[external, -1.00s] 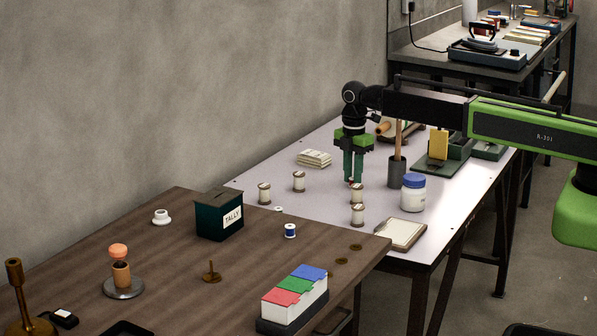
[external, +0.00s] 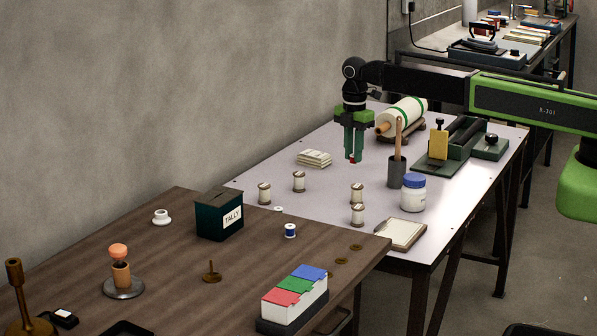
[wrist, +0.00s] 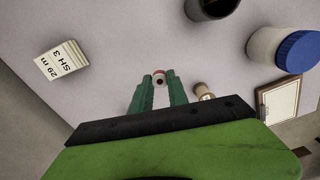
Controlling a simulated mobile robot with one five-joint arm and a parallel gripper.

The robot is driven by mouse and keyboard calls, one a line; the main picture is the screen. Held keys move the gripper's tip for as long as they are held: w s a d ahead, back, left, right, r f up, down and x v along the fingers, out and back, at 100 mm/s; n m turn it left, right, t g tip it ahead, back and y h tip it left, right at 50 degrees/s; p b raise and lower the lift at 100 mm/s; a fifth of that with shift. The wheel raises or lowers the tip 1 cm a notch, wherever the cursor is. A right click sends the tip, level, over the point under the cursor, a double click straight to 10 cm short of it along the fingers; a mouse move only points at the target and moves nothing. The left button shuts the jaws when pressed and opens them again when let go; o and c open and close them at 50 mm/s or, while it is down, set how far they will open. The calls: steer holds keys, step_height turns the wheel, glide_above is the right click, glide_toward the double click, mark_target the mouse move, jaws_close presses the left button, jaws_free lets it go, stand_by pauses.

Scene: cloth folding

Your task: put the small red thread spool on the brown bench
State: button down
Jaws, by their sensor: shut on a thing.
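My gripper (external: 352,157) is shut on the small red thread spool (external: 352,159), which shows between the green fingertips. The gripper is above the pale table (external: 330,215). The brown bench (external: 150,230) is nearer the camera, to the lower left of the gripper.
Several white spools stand on the pale table, one (external: 357,193) just below the gripper. A dark cup (external: 396,172) and a blue-lidded jar (external: 413,192) stand to the right. The bench holds a tally box (external: 220,215), a blue spool (external: 290,230) and a colored card box (external: 295,297).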

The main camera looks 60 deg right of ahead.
step_height(320, 180, up, 3)
steer(key=shift+p, duration=0.65)
